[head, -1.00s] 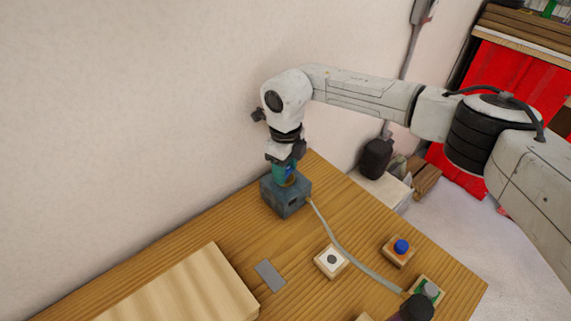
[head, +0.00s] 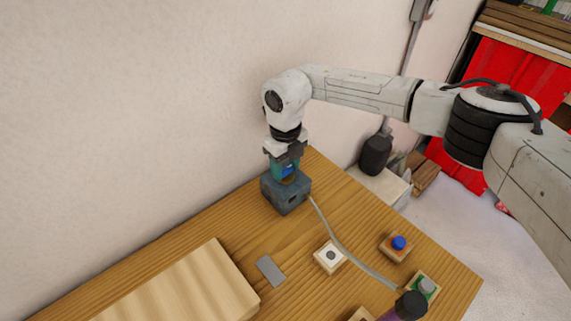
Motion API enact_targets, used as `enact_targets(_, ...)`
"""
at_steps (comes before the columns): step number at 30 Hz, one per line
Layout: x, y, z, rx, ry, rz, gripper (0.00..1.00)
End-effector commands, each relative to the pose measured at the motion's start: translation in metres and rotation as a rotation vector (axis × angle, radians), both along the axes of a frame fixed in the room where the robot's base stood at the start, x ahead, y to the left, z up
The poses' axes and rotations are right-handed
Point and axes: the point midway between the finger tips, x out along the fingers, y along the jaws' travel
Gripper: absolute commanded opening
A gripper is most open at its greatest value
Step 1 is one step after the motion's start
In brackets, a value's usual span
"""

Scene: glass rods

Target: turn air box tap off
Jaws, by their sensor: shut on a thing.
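The air box (head: 286,196) is a dark blue-grey block on the wooden table, near the wall. A grey hose (head: 335,240) runs from its right side towards the front right. The tap (head: 289,170) on top of the box shows as a small blue patch between my fingers. My gripper (head: 286,174) points down from above, its teal fingers shut on the tap. Most of the tap is hidden by the fingers, so its exact turn cannot be told.
A pale wooden board (head: 180,290) lies front left, with a flat grey plate (head: 270,270) beside it. Small wooden blocks with a grey button (head: 331,255), a blue knob (head: 398,243) and a grey-green knob (head: 427,286) stand at right. A dark-topped purple thing (head: 408,306) is at the front edge.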

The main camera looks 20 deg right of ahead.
Motion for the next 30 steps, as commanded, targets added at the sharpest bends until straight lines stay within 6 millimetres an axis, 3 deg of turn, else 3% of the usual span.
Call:
enact_targets(3, 0.001, 0.000, 0.001, 0.001, -0.003, -0.003, 0.18)
enact_targets(4, 0.001, 0.000, 0.001, 0.001, -0.003, -0.003, 0.50)
enact_targets(11, 0.001, 0.000, 0.001, 0.001, -0.002, -0.002, 0.72)
enact_targets(22, 0.001, 0.000, 0.007, 0.001, -0.002, 0.000, 0.74)
enact_targets(30, 0.001, -0.001, 0.053, -0.002, -0.005, 0.000, 0.74)
